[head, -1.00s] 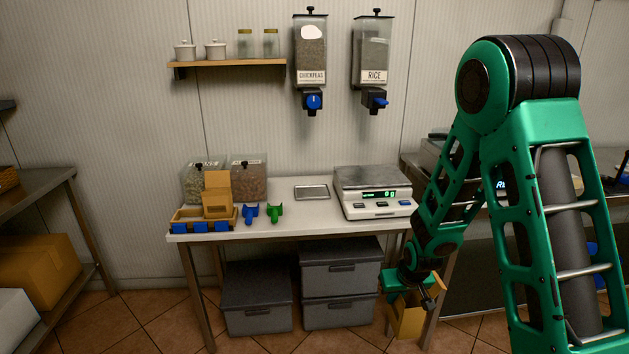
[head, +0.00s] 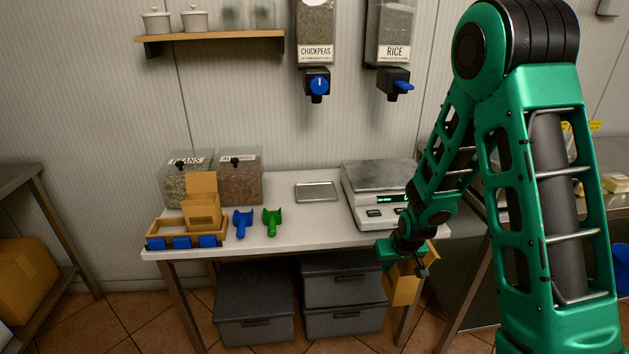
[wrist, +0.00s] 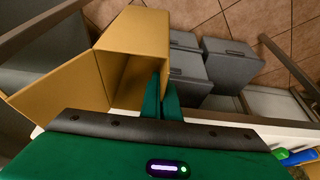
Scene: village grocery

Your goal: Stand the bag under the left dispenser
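The left dispenser (head: 316,50) hangs on the wall, is labelled CHICKPEAS and has a blue knob. Below it, a flat metal plate (head: 316,191) lies bare on the white table (head: 290,233). My gripper (head: 412,262) is in front of the table's right end, at about tabletop height. It is shut on the wall of an open brown paper bag (head: 403,287), which hangs in the air and is partly hidden in the head view. In the wrist view the bag (wrist: 137,45) shows its open mouth, with my fingers (wrist: 162,100) at its right wall.
The RICE dispenser (head: 389,40) hangs to the right. A scale (head: 378,190) stands right of the plate. Blue (head: 242,224) and green (head: 272,221) scoops, a wooden tray (head: 158,227) with brown bags and two clear bins (head: 240,180) are at left. Grey boxes (head: 253,305) stand underneath.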

